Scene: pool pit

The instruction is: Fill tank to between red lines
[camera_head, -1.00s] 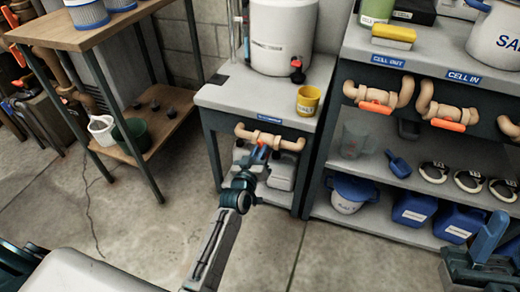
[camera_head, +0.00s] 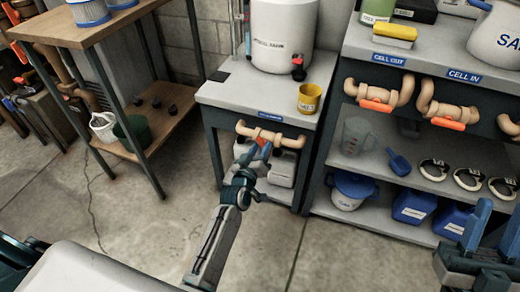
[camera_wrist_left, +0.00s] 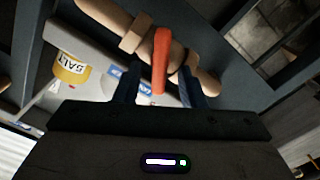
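The white tank (camera_head: 283,35) stands on a grey bench (camera_head: 230,95). A thin clear upright tube (camera_head: 244,30) stands at its left; red lines and a liquid level are too small to make out. Below the bench top is a tan pipe valve (camera_head: 283,141) with an orange handle (camera_wrist_left: 160,60). My left gripper (camera_head: 259,150) is at this valve. In the left wrist view, its blue fingers (camera_wrist_left: 160,88) are apart on either side of the orange handle, with gaps showing. My right gripper (camera_head: 497,222) is at the lower right, its fingers apart and empty.
A yellow cup (camera_head: 309,99) stands on the bench and shows as a SALT cup in the wrist view (camera_wrist_left: 70,67). Other orange-handled valves (camera_head: 376,105) line the right shelf unit. A wooden rack (camera_head: 100,38) stands left. The concrete floor between is clear.

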